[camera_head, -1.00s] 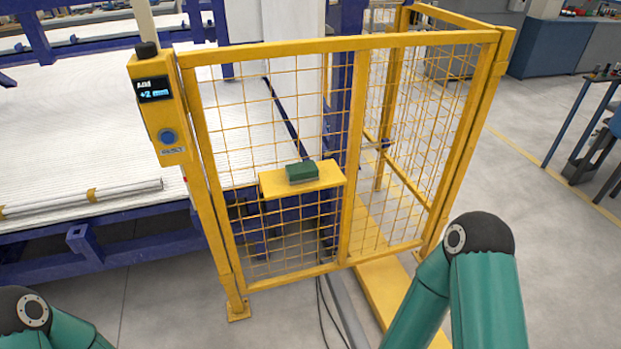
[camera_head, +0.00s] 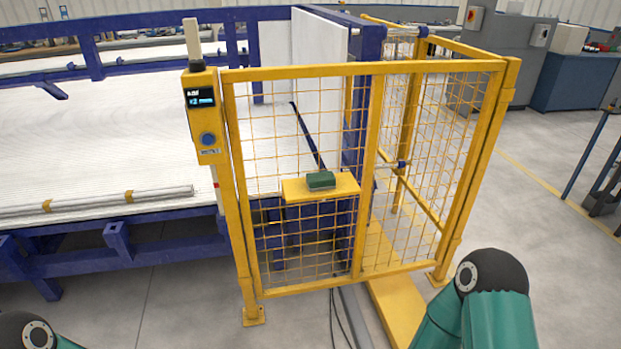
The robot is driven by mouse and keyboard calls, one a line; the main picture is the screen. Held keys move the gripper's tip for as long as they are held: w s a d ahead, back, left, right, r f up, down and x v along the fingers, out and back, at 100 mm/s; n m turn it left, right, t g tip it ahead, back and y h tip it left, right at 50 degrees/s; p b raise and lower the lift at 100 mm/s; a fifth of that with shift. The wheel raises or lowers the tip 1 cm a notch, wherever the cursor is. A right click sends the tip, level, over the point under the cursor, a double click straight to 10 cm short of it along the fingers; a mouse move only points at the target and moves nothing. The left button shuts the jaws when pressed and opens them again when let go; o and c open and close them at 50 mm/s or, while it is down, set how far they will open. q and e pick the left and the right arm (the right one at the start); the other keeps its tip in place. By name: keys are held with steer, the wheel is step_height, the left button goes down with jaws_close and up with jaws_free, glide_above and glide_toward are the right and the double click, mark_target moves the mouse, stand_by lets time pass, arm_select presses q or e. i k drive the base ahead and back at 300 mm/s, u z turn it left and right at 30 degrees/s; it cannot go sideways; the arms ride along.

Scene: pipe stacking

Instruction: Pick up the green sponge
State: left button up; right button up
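The green sponge (camera_head: 321,180) is a small dark green block. It lies on a small yellow shelf (camera_head: 345,186) on the front panel of a yellow wire-mesh fence (camera_head: 300,240). Its top and front side show. Only parts of my two arms show, at the bottom left and bottom right edges. Both grippers are out of the picture, so their state is hidden.
A control box (camera_head: 203,115) with a small display and a button stands on the fence's left post. A blue-framed machine bed (camera_head: 100,150) with a pipe (camera_head: 95,201) on it fills the left. Grey floor (camera_head: 180,305) in front of the fence is open.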

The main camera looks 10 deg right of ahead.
mark_target(323, 180)
steer(key=u, duration=0.3)
steer(key=i, duration=1.55)
steer(key=z, duration=0.4)
